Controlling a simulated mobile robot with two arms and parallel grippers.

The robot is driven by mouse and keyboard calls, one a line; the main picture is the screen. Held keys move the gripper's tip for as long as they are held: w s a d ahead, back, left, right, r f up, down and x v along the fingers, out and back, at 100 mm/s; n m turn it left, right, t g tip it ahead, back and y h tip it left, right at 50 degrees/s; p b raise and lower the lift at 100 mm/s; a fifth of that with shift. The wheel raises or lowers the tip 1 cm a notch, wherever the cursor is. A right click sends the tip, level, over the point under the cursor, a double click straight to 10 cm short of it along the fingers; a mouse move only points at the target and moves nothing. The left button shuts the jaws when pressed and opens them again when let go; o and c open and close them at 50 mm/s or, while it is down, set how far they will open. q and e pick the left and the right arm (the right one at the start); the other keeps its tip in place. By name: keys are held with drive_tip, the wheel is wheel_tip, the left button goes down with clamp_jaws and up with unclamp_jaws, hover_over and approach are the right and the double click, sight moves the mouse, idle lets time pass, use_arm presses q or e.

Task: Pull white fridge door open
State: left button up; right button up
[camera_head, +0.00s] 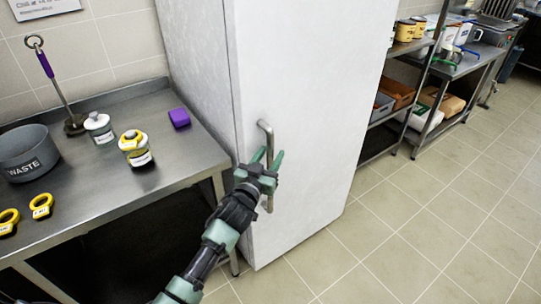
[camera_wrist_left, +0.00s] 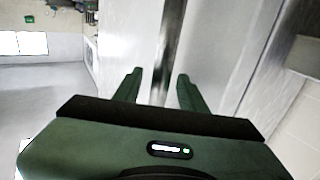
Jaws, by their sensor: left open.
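The white fridge (camera_head: 310,90) stands upright in the middle of the head view, and its door looks shut. A vertical metal handle (camera_head: 265,130) is on the left part of the door. My left gripper (camera_head: 268,158) is at the handle, with its fingers open. In the left wrist view the open fingers (camera_wrist_left: 157,88) stand on either side of the handle bar (camera_wrist_left: 171,50). I cannot tell whether a finger touches it. The gripper hides the middle of the handle in the head view. My right gripper is not in view.
A steel table (camera_head: 95,190) on the left holds a grey WASTE pot (camera_head: 27,160), jars (camera_head: 135,150), a purple block (camera_head: 179,118) and yellow rings (camera_head: 41,206). Steel shelves (camera_head: 465,68) stand to the right. The tiled floor (camera_head: 400,245) before the fridge is clear.

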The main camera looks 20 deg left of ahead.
use_arm(q)
drive_tip(key=shift+w, duration=0.1)
clamp_jaws()
idle(1.4)
